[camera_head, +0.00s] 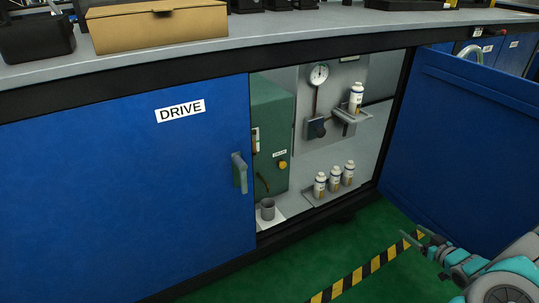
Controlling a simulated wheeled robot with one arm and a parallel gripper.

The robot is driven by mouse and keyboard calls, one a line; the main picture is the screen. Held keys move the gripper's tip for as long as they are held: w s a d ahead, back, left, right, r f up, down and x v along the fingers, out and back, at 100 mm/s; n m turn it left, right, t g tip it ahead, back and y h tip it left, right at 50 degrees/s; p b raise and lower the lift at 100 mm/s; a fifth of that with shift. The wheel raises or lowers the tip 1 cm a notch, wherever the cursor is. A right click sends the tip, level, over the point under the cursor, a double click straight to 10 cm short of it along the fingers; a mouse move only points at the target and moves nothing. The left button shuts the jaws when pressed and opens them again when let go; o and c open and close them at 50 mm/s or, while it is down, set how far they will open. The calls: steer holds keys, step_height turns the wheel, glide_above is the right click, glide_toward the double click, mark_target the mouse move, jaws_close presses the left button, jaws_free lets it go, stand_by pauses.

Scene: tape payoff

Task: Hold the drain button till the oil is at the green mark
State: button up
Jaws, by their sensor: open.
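The drain button (282,165) is a small orange-yellow knob on the front of the green tank (272,121), under a white label that seems to read DRAIN. A narrow sight gauge (256,140) is on the tank's left front edge, pale above and brownish below. The oil level and green mark are too small to tell. A grey cup (267,209) stands below the tank on a white sheet. My gripper (411,233) is open and empty, low at the right outside the cabinet, well apart from the button.
The blue DRIVE door (130,190) is shut at left; the blue right door (470,140) stands open beside my arm. Several white bottles (335,179) and a dial gauge (319,74) are inside the cabinet. Green floor with a striped tape (365,272) is clear in front.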

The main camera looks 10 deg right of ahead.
steer(key=w+a+r+m+y, duration=0.1)
steer(key=w+a+m, duration=0.1)
steer(key=a, duration=0.3)
steer(key=w+a+r+m+t+y, duration=0.1)
steer(key=w+a+r+m, duration=0.1)
steer(key=w+a, duration=0.2)
steer(key=w+a+r+m, duration=0.1)
steer(key=w+a, duration=0.2)
steer(key=a, duration=0.3)
steer(key=shift+w+r+m+y, duration=0.1)
steer(key=shift+r+m+y, duration=0.2)
steer(key=shift+m+y, duration=0.1)
steer(key=c, duration=0.7)
steer(key=w+a+r+m, duration=0.1)
steer(key=a+m, duration=0.2)
steer(key=a, duration=0.3)
steer(key=w+a+r+m+t+y, duration=0.1)
steer(key=w+a+r+m, duration=0.1)
steer(key=a, duration=0.4)
steer(key=w+a+r+m+y, duration=0.1)
steer(key=a+m, duration=0.3)
steer(key=a, duration=0.2)
steer(key=shift+w+a+r+t+b, duration=0.25)
steer(key=shift+w+r+t+b, duration=0.1)
steer(key=shift+w+t, duration=0.05)
jaws_close()
